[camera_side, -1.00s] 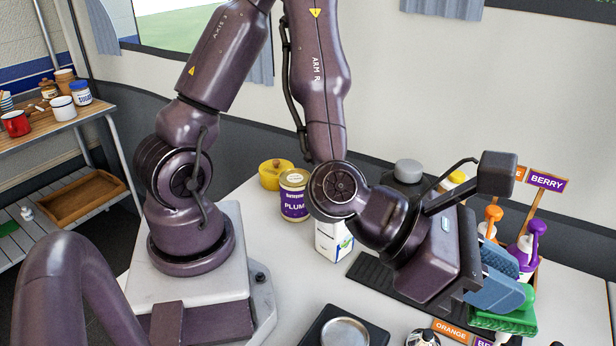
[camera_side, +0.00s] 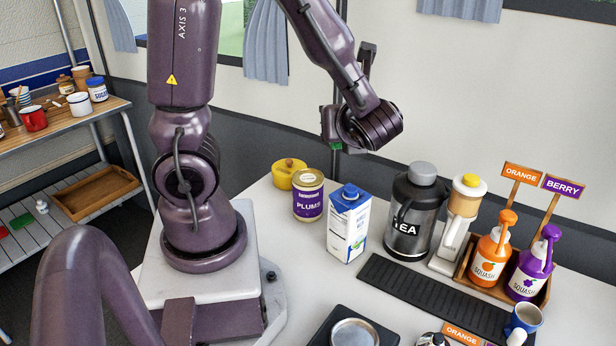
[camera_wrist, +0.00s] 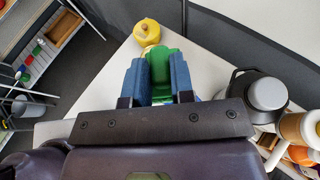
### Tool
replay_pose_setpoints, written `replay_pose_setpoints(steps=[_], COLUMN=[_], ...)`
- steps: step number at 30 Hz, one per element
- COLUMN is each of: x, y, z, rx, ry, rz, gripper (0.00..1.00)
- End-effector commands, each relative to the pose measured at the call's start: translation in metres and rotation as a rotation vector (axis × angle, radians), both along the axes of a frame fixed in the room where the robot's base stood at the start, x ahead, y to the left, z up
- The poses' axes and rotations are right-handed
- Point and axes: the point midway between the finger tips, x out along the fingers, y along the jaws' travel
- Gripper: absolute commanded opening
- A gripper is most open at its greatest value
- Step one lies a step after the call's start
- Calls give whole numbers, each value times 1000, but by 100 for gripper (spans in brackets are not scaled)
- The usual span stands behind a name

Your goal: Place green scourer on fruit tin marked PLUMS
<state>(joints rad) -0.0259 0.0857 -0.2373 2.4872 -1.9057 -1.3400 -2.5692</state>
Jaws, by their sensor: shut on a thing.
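The green scourer (camera_wrist: 162,64) is between the two blue fingers of my gripper (camera_wrist: 160,76), which is shut on it. In the side view only a small green part of the scourer (camera_side: 336,147) shows, below my wrist. The fruit tin marked PLUMS (camera_side: 308,203) stands upright on the counter, with a purple label and a pale lid. My gripper (camera_side: 334,130) appears above and slightly right of the tin in the side view, apart from it.
A yellow pot (camera_side: 288,173) stands just behind the tin; it also shows in the wrist view (camera_wrist: 147,32). A milk carton (camera_side: 348,225) stands close right of the tin. A TEA flask (camera_side: 414,215) and squash bottles (camera_side: 490,258) are further right. The wall is behind.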

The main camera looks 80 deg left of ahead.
Motion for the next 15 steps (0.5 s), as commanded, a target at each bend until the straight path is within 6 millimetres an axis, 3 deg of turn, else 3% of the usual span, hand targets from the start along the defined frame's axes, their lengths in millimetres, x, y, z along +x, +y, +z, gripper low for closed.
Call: replay_pose_setpoints(steps=[6,15], x=[-65,-119], y=[24,23], z=[22,31], rx=[-3,-2], ry=[1,6], rz=[456,841], gripper=[0,0])
